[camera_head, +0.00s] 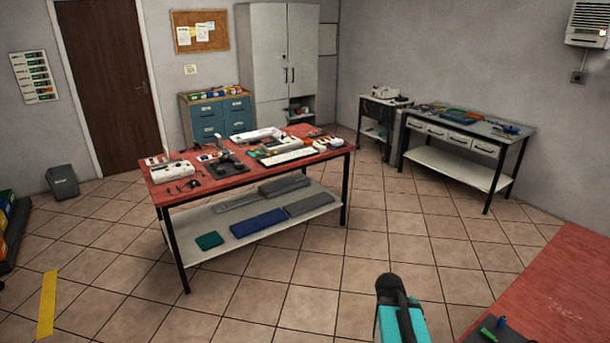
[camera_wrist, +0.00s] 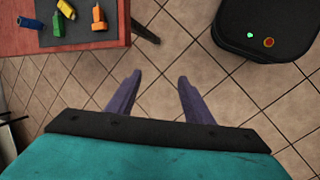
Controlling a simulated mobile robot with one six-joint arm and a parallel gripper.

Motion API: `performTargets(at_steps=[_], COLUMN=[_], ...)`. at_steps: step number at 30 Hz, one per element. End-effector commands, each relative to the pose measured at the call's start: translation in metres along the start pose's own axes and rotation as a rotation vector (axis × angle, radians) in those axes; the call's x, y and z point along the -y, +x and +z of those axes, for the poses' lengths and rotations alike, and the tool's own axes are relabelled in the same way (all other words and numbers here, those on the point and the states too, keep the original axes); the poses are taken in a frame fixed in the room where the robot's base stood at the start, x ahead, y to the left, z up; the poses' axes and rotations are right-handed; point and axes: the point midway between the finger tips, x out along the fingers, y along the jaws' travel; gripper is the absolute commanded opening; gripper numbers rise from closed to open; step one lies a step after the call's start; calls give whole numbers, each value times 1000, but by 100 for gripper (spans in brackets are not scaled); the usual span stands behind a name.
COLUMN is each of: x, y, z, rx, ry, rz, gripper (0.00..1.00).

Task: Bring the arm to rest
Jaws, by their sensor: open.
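My gripper (camera_wrist: 158,85) shows in the wrist view with its two purple fingers spread apart. Nothing is between them, and tiled floor lies beyond. In the head view, a teal and black part of my arm rises at the bottom edge, right of centre. The gripper's fingers cannot be made out in that view.
A red-topped table (camera_head: 540,290) stands at the lower right; its corner (camera_wrist: 110,30) shows in the wrist view with several small coloured items. A red workbench (camera_head: 225,182) crowded with items stands left of centre. A grey bench (camera_head: 480,135) stands at the back right. Tiled floor between is clear.

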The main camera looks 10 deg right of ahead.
Motion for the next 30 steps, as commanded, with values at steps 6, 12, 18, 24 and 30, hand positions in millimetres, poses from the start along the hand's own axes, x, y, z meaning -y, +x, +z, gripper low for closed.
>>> performTargets(at_steps=[6, 12, 18, 24, 30], x=[74, 144, 198, 238, 262], y=[-16, -32, -45, -55, -37], z=[-50, -83, -102, -113, -109], rx=[-92, -154, -186, -200, -176], ry=[49, 101, 142, 171, 182], rz=[-81, -172, -247, -305, -331], gripper=[47, 47, 47, 47, 47])
